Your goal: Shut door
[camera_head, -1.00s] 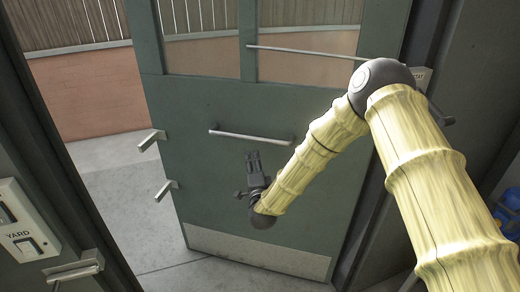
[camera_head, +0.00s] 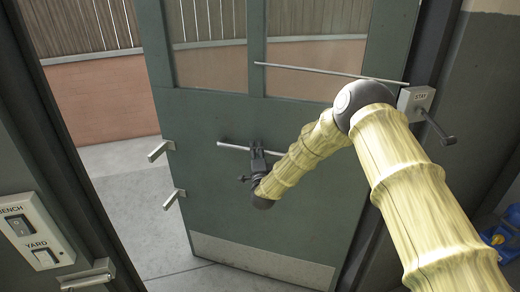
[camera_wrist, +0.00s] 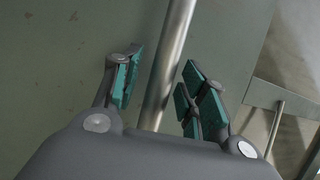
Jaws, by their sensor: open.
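The green door (camera_head: 210,195) stands open onto the yard, with glass panes above and a pale kick plate below. A horizontal metal pull bar (camera_head: 232,147) runs across its middle. My gripper (camera_head: 257,152) is at the bar and hides part of it. In the wrist view, the bar (camera_wrist: 172,60) passes between the spread teal-padded fingers of my gripper (camera_wrist: 162,85), with gaps on both sides. The green door surface (camera_wrist: 60,60) lies behind. Two lever handles (camera_head: 160,150) (camera_head: 173,198) stick out at the door's left edge.
A thin stay rod (camera_head: 330,73) crosses the door to a box marked STAY (camera_head: 415,102) with a lever. A BENCH/YARD switch panel (camera_head: 35,230) and a metal catch (camera_head: 88,277) are at left. A blue and yellow object (camera_head: 505,232) sits at right.

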